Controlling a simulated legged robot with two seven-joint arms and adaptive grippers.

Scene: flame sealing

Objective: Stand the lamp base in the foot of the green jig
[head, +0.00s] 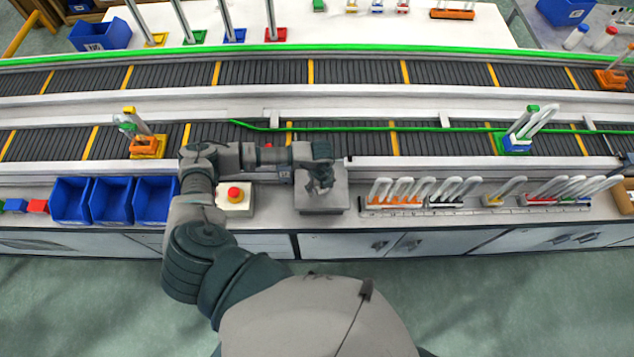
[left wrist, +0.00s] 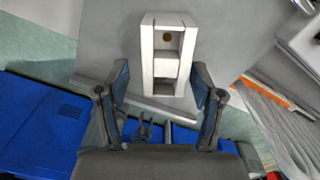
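My left gripper (head: 320,180) is low over a grey box-shaped stand (head: 320,203) on the near bench. In the left wrist view its fingers (left wrist: 165,88) are apart, on either side of a pale block with rectangular openings (left wrist: 148,60). A gap shows by the left finger; I cannot tell whether the right finger touches it or whether this is the lamp base. A green jig foot (head: 500,149) on the right of the near conveyor has a blue block (head: 517,143) and pale tubes on it. Another green foot with a rod (head: 193,38) stands at the back. My right gripper is not in view.
Racks of white tubes (head: 425,190) line the bench to the right.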

